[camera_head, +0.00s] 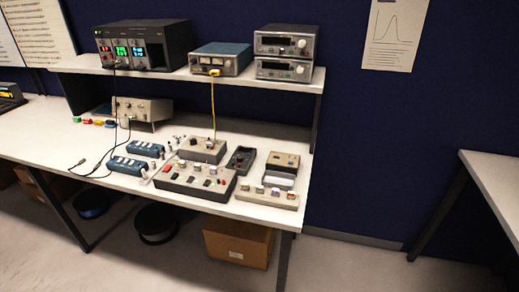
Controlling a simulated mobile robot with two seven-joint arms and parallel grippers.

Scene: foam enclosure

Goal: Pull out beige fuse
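A white workbench (45,152) stands against a dark blue partition. A grey box (200,186) with red, black and pale parts on top sits near its front edge. A low beige strip (266,202) with several small blocks lies to its right at the front corner. Small pale parts show on both, but they are too small to tell which is the beige fuse. Neither of my grippers is in view.
Blue modules (128,165), a smaller grey box (203,150), a black meter (241,159) and a beige device (282,168) crowd the bench. A shelf (190,73) holds instruments. A yellow cable hangs down. A cardboard box (238,243) stands underneath.

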